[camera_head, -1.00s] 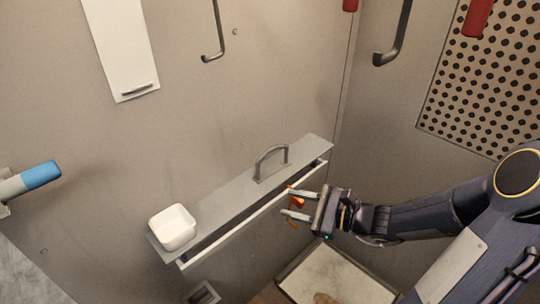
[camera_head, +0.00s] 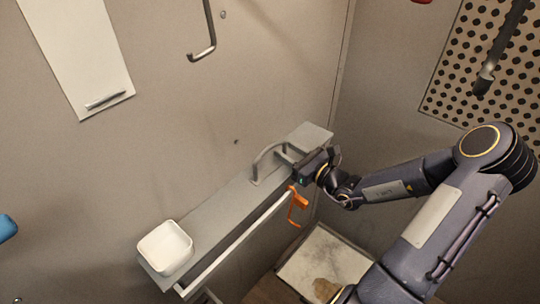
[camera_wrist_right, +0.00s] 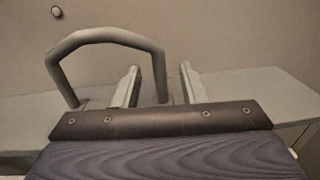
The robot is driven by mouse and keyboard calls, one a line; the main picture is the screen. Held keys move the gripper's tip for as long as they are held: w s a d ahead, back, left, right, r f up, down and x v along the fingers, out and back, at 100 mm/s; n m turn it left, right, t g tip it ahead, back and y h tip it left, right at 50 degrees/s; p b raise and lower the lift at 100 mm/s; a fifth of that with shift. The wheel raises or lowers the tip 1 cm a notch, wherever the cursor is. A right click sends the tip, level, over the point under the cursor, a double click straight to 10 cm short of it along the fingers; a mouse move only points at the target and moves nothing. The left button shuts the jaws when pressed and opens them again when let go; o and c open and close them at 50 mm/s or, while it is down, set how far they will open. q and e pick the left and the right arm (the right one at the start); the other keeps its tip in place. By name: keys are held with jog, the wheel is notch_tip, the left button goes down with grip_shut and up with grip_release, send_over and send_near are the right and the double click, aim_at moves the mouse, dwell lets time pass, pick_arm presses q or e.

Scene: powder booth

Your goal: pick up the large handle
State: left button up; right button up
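The large handle, a grey arch (camera_head: 262,158), stands upright on the grey shelf (camera_head: 222,203) in the head view. My right gripper (camera_head: 287,154) is at its right side, fingers reaching toward it over the shelf. In the right wrist view the handle (camera_wrist_right: 105,37) fills the left half, and its right leg shows between the two open fingers (camera_wrist_right: 160,88), closer to the left one. Whether a finger touches the leg cannot be told. My left gripper is not in view.
A white square bowl (camera_head: 165,249) stands at the shelf's left end. An orange hook (camera_head: 299,203) hangs at the front rail, just below my right gripper. Booth walls stand close behind the shelf and at right. A white panel (camera_head: 75,55) is on the back wall.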

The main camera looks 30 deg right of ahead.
aim_at(287, 141)
jog(key=shift+x, duration=0.95)
grip_shut()
jog(key=shift+r, duration=0.15)
jog(key=shift+r, duration=0.3)
notch_tip(287, 141, up, 3)
jog(key=shift+f, duration=0.2)
jog(key=s+a+r+p, duration=0.1)
jog(key=s+a+r, duration=0.7)
jog(key=s, duration=0.3)
jog(key=shift+s+r+p, duration=0.2)
jog(key=shift+r+p, duration=0.1)
jog(key=shift+r, duration=0.5)
